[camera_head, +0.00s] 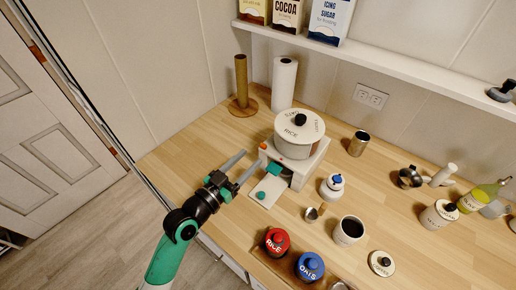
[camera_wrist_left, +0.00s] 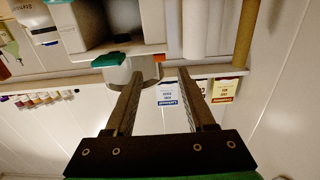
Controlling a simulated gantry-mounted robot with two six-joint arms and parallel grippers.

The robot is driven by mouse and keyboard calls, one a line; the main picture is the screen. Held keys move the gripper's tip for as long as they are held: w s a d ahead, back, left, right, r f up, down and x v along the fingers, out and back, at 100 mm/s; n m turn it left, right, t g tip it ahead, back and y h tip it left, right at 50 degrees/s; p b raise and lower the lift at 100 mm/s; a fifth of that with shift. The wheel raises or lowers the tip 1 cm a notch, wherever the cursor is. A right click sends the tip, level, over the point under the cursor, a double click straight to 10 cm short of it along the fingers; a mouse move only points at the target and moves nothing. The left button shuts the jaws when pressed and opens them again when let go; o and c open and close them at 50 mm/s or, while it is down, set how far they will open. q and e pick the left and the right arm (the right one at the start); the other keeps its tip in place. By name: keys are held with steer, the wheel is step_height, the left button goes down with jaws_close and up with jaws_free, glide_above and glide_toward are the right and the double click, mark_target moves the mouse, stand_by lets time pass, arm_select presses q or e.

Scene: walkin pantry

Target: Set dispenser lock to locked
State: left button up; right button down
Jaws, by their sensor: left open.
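The dispenser (camera_head: 298,160) is a white stand with an open front, carrying a round white canister (camera_head: 300,127) marked RICE. A small orange piece (camera_head: 263,146) sits at its upper left corner, perhaps the lock; its setting cannot be told. A teal tab (camera_head: 274,169) sticks out at the front, and a white plate (camera_head: 265,192) with a teal knob lies below. My left gripper (camera_head: 250,160) is open and empty, just left of the dispenser. In the left wrist view the open fingers (camera_wrist_left: 160,73) show with nothing between them. My right gripper is not in view.
A brown roll holder (camera_head: 241,80) and a white paper roll (camera_head: 284,82) stand behind. A red jar (camera_head: 275,241), a blue jar (camera_head: 309,265), a dark-filled cup (camera_head: 349,230) and a blue-knobbed white jar (camera_head: 332,187) stand in front and right.

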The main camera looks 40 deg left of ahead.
mark_target(262, 146)
arm_select(q)
steer(key=w, duration=0.5)
steer(key=shift+w+a, duration=0.15)
steer(key=shift+a, duration=0.15)
jaws_close()
stand_by(1.0)
